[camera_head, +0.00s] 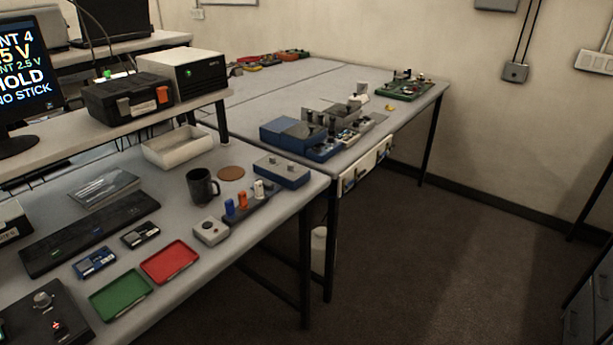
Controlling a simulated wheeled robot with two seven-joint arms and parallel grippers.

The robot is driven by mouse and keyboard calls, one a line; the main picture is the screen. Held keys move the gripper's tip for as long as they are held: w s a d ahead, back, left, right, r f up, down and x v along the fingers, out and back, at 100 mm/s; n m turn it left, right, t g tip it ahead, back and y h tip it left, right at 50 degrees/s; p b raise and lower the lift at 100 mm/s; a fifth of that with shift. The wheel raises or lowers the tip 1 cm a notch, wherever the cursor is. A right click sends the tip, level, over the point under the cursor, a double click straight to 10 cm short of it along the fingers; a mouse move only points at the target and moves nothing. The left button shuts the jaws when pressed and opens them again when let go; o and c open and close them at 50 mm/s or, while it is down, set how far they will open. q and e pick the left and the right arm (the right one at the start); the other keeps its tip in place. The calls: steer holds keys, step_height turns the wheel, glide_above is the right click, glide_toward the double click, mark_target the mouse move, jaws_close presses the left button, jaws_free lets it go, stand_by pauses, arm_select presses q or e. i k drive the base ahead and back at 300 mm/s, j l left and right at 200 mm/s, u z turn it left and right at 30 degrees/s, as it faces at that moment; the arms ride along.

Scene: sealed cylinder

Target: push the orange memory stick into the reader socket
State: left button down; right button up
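A small orange upright piece (243,199), which looks like the orange memory stick, stands in a dark holder (262,206) on the near bench. A blue piece (229,207) stands to its left and a white one (259,189) to its right. A small light-grey box (211,231) with a dark round spot on top sits just in front of the holder. It may be the reader, but I cannot tell whether the spot is a socket. The monitor (27,75) shows text including "HOLD" and "NO STICK". Neither of my grippers is in view.
A black mug (202,187) and a brown coaster (231,173) stand behind the holder, beside a blue-grey box (281,171). Red (170,262) and green (121,295) trays lie toward the front edge. A raised shelf (110,133) runs behind. Open floor lies right.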

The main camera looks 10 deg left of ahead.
mark_target(243, 195)
steer(key=i+l+z, duration=0.15)
steer(key=i+z, duration=0.3)
steer(key=i, duration=0.25)
steer(key=i+j+z, duration=0.1)
steer(key=i+z, duration=0.3)
steer(key=i, duration=0.3)
steer(key=i+u, duration=0.1)
steer(key=i, duration=0.95)
steer(key=i+l+u, duration=0.1)
steer(key=i, duration=0.9)
steer(key=u, duration=5.05)
